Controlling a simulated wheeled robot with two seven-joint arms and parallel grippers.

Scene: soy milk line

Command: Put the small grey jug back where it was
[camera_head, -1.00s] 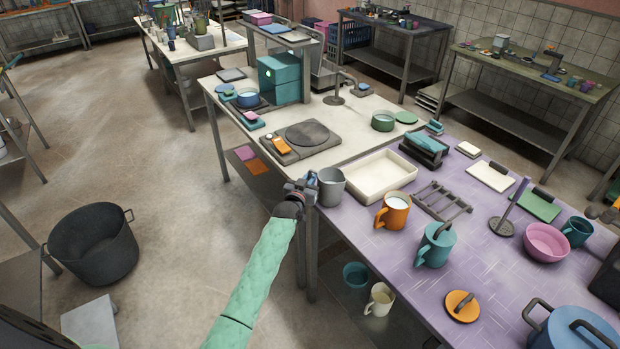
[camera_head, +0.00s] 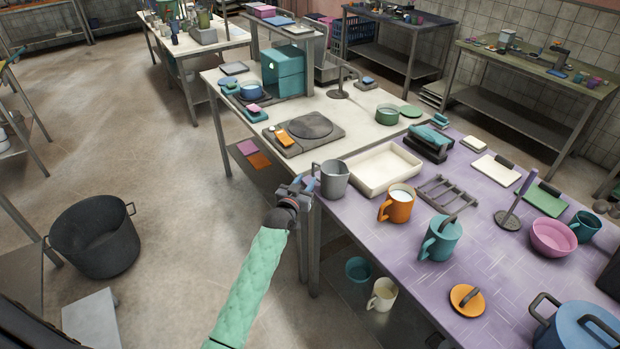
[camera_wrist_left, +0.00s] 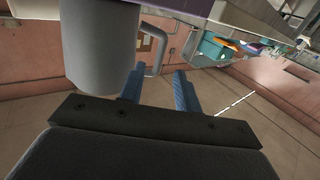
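The small grey jug (camera_head: 335,180) stands upright at the near left corner of the purple table (camera_head: 350,222), beside the cream tray. Its handle faces left toward my left gripper (camera_head: 309,185). In the left wrist view the jug (camera_wrist_left: 98,50) fills the upper left. There the blue fingers of my left gripper (camera_wrist_left: 158,88) are spread apart, with the handle's lower end just beyond and between their tips. I see no finger closed on the handle. My right gripper is not in view.
A cream tray (camera_head: 353,178), an orange mug (camera_head: 398,207) and a teal mug (camera_head: 441,243) stand close to the jug. A grey rack (camera_head: 448,196) lies behind the mugs.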

